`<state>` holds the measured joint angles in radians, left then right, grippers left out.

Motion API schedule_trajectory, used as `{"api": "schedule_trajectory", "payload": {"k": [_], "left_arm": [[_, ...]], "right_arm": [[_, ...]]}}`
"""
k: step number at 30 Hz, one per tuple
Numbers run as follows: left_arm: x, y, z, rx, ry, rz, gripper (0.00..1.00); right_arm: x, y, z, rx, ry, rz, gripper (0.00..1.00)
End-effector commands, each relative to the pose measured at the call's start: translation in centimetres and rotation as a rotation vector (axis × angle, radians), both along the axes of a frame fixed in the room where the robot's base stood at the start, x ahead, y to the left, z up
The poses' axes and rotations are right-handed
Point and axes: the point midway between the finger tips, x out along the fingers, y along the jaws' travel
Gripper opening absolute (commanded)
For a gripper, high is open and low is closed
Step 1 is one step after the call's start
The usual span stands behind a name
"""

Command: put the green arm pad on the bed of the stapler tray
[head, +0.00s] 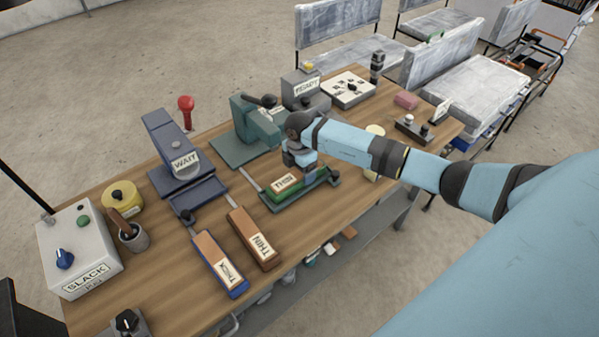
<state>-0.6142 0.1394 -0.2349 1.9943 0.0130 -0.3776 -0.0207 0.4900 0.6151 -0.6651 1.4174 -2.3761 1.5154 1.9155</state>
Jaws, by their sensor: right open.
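The green arm pad (287,183), a wooden-topped block labelled THIN with a green side, lies at the middle of the table. It appears to rest on a dark green tray (325,187), which I take to be the stapler tray, in front of a green machine (262,128). My right gripper (301,168) is open and close over the pad's far side. Its fingertips are partly hidden, so I cannot tell whether they touch the pad. My left gripper is not in view.
A blue-sided pad (219,262) labelled THICK and a brown pad (253,240) labelled THIN lie nearer the front. A blue machine (172,155) marked WAIT stands left. A grey SLACK box (78,250) and a pot (132,237) stand farther left. Open wood surrounds the front pads.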

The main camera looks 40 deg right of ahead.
Motion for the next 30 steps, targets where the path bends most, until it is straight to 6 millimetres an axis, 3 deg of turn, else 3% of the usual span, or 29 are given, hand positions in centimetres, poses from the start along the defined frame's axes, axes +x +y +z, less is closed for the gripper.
{"api": "schedule_trajectory", "payload": {"k": [12,17,20,23,26,27,30], "left_arm": [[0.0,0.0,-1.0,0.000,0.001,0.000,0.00],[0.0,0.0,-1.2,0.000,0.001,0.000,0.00],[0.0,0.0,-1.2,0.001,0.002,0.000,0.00],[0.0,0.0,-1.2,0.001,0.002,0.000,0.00],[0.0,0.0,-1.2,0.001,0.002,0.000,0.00],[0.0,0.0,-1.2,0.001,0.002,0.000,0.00],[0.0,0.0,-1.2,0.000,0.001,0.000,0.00]], "right_arm": [[0.0,-0.1,8.5,-0.003,-0.002,0.000,0.83],[0.0,0.0,10.0,0.002,-0.001,0.003,0.83],[-0.6,1.7,9.6,0.066,-0.001,0.049,0.83],[-2.6,6.7,7.9,0.270,-0.018,0.178,0.83],[-6.3,14.9,7.0,0.640,-0.100,0.340,0.83],[-8.0,18.3,7.5,0.819,-0.165,0.384,0.83],[-11.4,24.3,10.6,1.220,-0.385,0.369,0.83]]}}
